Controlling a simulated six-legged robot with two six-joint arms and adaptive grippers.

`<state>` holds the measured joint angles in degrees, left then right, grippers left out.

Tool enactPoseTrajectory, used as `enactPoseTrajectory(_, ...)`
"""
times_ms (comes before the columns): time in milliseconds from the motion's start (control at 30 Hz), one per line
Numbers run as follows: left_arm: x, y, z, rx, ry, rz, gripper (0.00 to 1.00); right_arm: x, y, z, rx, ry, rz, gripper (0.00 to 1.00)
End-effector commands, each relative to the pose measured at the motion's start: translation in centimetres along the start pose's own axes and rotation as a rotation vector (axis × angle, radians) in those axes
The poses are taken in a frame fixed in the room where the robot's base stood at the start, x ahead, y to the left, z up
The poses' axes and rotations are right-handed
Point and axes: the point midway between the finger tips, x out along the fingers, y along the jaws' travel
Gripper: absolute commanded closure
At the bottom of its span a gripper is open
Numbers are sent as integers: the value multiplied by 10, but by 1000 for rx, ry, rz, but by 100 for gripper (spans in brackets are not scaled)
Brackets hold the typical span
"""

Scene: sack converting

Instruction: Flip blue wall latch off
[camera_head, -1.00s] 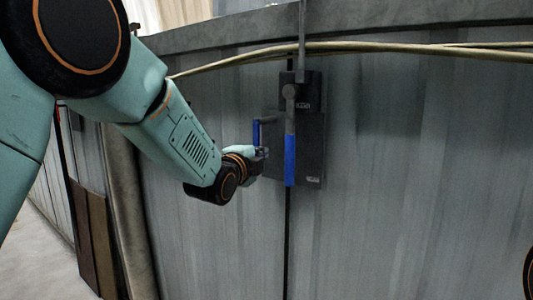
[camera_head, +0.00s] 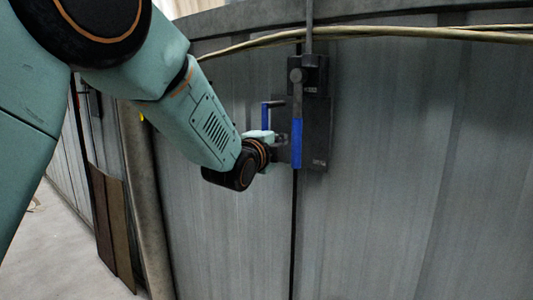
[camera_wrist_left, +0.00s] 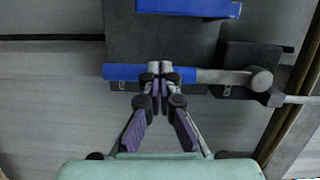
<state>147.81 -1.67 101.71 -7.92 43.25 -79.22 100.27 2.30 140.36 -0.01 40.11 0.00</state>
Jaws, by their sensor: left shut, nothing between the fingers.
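The wall latch has a long lever with a blue grip (camera_head: 297,143) that hangs down, upright, in front of a dark plate (camera_head: 318,145) on the grey metal wall. In the left wrist view the blue grip (camera_wrist_left: 120,72) lies across the picture. My left gripper (camera_head: 283,140) is at the left side of the grip, near its middle. In the left wrist view its fingertips (camera_wrist_left: 160,68) are shut together, empty, and overlap the blue grip. I cannot tell whether they touch it. My right gripper is out of view.
A second, fixed blue handle (camera_head: 266,116) stands just left of the lever and shows in the left wrist view (camera_wrist_left: 190,8). Yellowish cables (camera_head: 400,32) run along the wall above. Brown boards (camera_head: 113,222) lean at the left beside open floor (camera_head: 60,250).

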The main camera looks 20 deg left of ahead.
Motion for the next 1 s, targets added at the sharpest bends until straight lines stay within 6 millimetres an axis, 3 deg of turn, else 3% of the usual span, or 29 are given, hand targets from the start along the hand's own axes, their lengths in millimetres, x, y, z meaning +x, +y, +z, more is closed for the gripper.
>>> enactPoseTrajectory(300,-52,2,2,-1,1,-2,100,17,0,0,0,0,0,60)
enactPoseTrajectory(500,-74,3,2,-1,0,-1,100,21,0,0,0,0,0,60)
enactPoseTrajectory(800,-81,2,1,-32,0,-1,100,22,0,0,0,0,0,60)
enactPoseTrajectory(900,-81,4,1,-153,-4,7,100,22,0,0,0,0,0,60)
enactPoseTrajectory(1000,-87,18,4,-361,-25,41,100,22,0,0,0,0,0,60)
